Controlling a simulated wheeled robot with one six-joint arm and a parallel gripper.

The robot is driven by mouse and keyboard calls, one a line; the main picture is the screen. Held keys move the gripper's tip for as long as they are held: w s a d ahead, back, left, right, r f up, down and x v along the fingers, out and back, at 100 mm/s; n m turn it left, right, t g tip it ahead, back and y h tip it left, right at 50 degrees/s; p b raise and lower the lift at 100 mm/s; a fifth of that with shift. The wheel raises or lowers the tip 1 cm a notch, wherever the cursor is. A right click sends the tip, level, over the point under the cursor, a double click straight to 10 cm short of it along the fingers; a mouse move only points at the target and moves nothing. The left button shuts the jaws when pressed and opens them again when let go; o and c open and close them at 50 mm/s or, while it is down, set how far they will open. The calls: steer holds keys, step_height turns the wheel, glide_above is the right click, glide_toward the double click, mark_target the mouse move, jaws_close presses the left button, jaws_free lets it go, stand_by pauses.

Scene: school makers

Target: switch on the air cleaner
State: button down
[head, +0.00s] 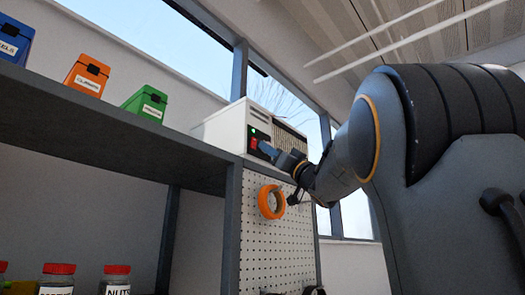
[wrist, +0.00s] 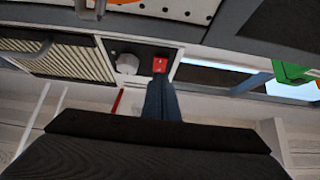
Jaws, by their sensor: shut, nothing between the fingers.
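The air cleaner (head: 226,124) is a white box with a slatted grille, standing on top of the shelf unit above the pegboard. Its front panel has a red switch (head: 254,142) and a small green light showing above it. In the wrist view the panel appears upside down, with the red switch (wrist: 160,65) beside a pale round knob (wrist: 127,64). My gripper (head: 265,148) is shut and empty, its tips right at the red switch. In the wrist view my gripper (wrist: 159,82) points at the switch; I cannot tell whether it touches.
Blue (head: 12,40), orange (head: 87,74) and green (head: 147,103) bins stand along the shelf top (head: 100,118) to the left. A roll of orange tape (head: 270,202) hangs on the pegboard (head: 285,235) below the air cleaner. Red-lidded jars (head: 116,280) stand lower left.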

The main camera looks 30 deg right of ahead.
steer(key=w+f+b+v, duration=0.1)
steer(key=b+v, duration=0.3)
steer(key=v, duration=0.6)
steer(key=shift+s+f+b, duration=0.25)
steer(key=shift+s+b, duration=0.1)
